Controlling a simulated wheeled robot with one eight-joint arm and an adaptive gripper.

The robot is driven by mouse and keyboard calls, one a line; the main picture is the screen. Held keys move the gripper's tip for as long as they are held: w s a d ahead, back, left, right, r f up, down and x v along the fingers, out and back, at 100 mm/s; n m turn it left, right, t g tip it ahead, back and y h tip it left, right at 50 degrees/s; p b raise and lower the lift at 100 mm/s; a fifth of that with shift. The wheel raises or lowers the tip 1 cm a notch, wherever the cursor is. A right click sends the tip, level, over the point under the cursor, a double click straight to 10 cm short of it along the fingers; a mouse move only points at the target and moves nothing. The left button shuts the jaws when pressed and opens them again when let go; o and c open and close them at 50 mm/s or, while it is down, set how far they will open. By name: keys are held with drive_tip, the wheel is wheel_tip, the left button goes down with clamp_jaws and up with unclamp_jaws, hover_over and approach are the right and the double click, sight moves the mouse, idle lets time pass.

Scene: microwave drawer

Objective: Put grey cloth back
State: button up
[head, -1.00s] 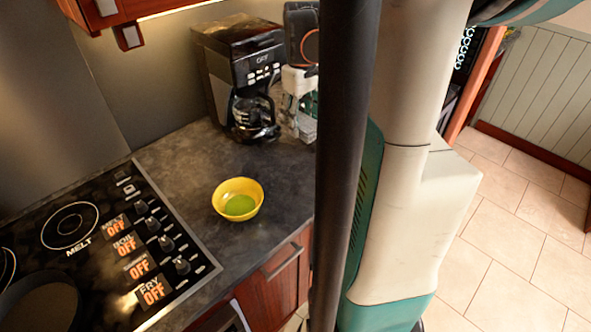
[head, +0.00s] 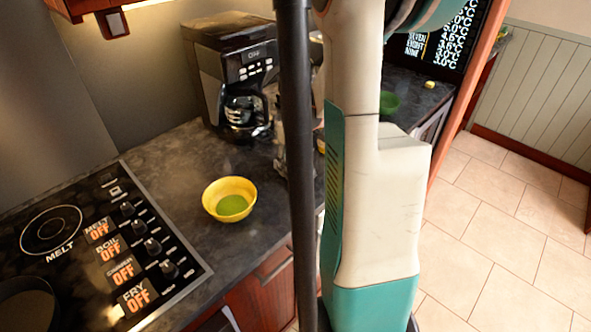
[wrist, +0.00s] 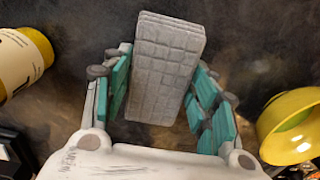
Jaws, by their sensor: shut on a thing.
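The grey cloth (wrist: 168,60) shows in the wrist view as a folded, thick pad with a quilted check pattern. My gripper (wrist: 165,78) is shut on it, with teal-padded fingers on both sides. The cloth tilts slightly and sticks out past the fingertips over the dark counter. I cannot tell whether it touches the counter. In the head view my gripper (head: 281,140) is mostly hidden behind the dark vertical pole, right of the coffee maker, and the cloth cannot be made out there.
A yellow bowl (head: 215,206) stands on the counter (head: 180,165); it is also at right in the wrist view (wrist: 283,125). A cream-and-yellow container (wrist: 20,62) is at left there. The coffee maker (head: 215,75) stands behind, the stove (head: 95,250) left, a green bowl (head: 388,103) farther right.

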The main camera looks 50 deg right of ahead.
sight(296, 165)
drive_tip(key=shift+f, duration=0.55)
drive_tip(key=shift+f, duration=0.15)
drive_tip(key=o, duration=1.5)
wheel_tip(296, 165, up, 12)
drive_tip(key=p, duration=0.4)
drive_tip(key=shift+r, duration=0.2)
